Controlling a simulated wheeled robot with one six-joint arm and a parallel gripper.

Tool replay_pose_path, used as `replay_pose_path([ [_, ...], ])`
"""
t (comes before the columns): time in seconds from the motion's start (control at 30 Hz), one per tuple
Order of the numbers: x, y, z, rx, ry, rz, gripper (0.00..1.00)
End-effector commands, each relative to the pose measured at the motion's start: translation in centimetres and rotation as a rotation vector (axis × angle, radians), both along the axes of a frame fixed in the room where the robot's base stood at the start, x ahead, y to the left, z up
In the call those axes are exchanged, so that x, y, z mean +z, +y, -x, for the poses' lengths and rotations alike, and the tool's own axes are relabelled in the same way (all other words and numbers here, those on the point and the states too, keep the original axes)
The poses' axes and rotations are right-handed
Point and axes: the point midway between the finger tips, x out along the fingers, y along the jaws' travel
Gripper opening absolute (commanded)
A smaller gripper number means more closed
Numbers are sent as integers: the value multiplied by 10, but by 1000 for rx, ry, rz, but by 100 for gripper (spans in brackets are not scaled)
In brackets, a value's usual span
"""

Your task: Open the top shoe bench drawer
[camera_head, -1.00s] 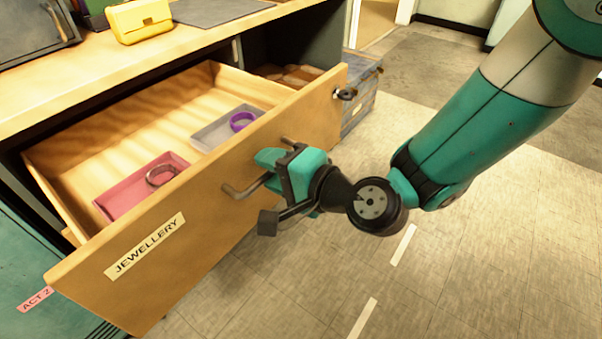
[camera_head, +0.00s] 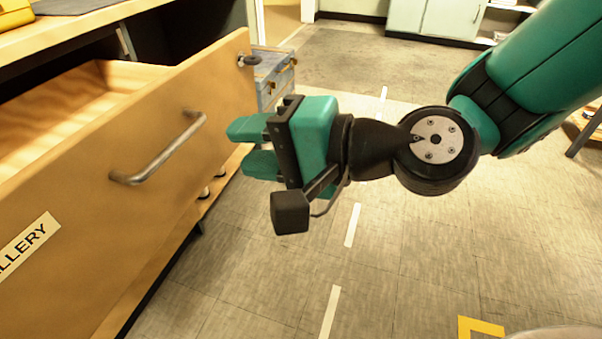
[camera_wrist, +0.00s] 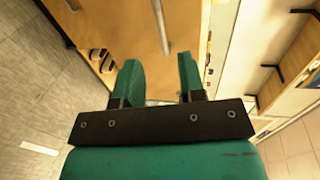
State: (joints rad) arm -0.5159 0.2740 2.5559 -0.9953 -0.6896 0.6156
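A wooden drawer (camera_head: 105,200) stands pulled out from under a bench top. Its label ends in "LLERY" now and read "JEWELLERY" in the earlier frame. Its metal bar handle (camera_head: 160,152) is bare, and also shows in the wrist view (camera_wrist: 161,25). My gripper (camera_head: 243,146) is just right of the handle, apart from it, with its green fingers spread and nothing between them. The wrist view also shows the two fingers (camera_wrist: 160,78) apart. Most of the drawer's inside is out of view now. I see no writing naming a shoe bench.
A dark round knob (camera_head: 249,60) sits at the drawer front's far end. A grey-blue drawer unit (camera_head: 274,78) stands beyond it. A yellow bag (camera_head: 15,13) is on the wooden top (camera_head: 75,42). The tiled floor right of the drawer is open, with white dashes and a yellow mark (camera_head: 480,328).

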Motion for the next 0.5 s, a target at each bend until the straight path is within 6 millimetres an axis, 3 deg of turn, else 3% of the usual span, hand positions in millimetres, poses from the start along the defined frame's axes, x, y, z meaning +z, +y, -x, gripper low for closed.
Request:
replay_pose_path([
  [0.37,0,-26,9,-3,-5,-1,37],
  [0.5,8,-43,13,-5,-1,-2,37],
])
